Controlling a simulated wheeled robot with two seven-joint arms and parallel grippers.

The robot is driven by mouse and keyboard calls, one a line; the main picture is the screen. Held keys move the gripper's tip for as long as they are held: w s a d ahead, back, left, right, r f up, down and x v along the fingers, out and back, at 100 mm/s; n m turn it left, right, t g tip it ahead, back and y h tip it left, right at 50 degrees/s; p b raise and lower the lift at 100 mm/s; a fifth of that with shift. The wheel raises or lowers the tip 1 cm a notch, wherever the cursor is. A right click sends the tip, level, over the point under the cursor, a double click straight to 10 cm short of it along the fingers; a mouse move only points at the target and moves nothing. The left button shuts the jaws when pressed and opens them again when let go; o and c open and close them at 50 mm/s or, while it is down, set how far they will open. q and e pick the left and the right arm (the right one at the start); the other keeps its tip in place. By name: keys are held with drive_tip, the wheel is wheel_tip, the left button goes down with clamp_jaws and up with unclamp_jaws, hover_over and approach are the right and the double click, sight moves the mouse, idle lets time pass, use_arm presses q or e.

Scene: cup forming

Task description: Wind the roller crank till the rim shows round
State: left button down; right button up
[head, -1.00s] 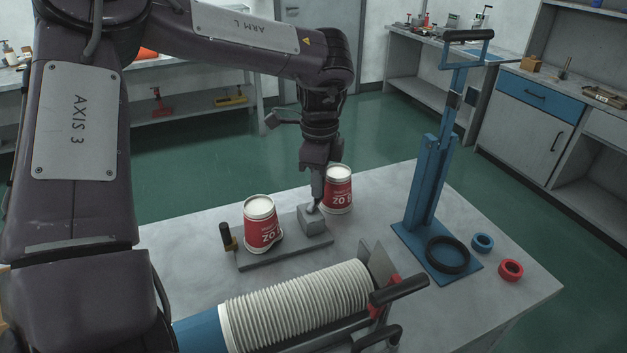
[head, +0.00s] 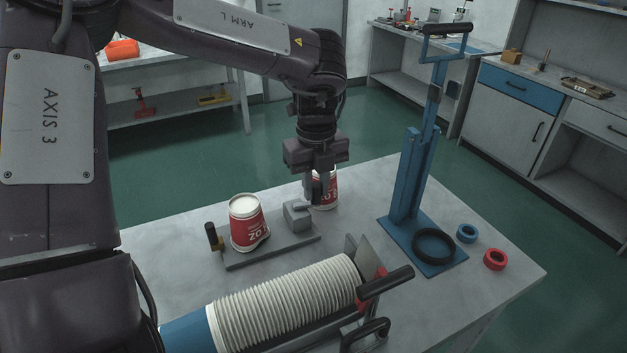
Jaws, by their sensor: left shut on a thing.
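The rim roller is a grey base plate (head: 270,252) on the table with a grey block (head: 297,218) at its right end. A short light crank (head: 301,207) sits on top of the block. A red paper cup (head: 247,230) with a white top stands on the plate, left of the block. Its top edge is too small to judge closely. My left gripper (head: 318,188) points down at the right end of the crank and is shut on it. The grip point is partly hidden by the fingers. My right gripper is out of view.
A second red cup (head: 330,190) stands close behind my left gripper, partly covered by it. A blue lever press (head: 410,190) stands to the right, with a blue ring (head: 466,233) and red ring (head: 495,259) beside it. A sleeve of stacked white cups (head: 285,300) lies in front.

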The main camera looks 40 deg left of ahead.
use_arm(q)
drive_tip(key=m, duration=0.2)
drive_tip(key=s+d+m, duration=0.1)
drive_tip(key=m, duration=0.1)
drive_tip(key=s+m, duration=0.1)
drive_tip(key=m, duration=0.2)
drive_tip(key=shift+d+r+p, duration=0.1)
drive_tip(key=shift+d+p, duration=0.1)
drive_tip(key=shift+p, duration=0.15)
drive_tip(key=m, duration=0.2)
drive_tip(key=s+m, duration=0.1)
drive_tip(key=shift+s+m, duration=0.1)
drive_tip(key=shift+m, duration=0.3)
drive_tip(key=shift+s+m, duration=0.3)
drive_tip(key=shift+m, duration=0.45)
drive_tip(key=shift+s+m, duration=0.25)
drive_tip(key=shift+m, duration=0.5)
drive_tip(key=c, duration=1.3)
unclamp_jaws()
drive_tip(key=shift+s, duration=0.1)
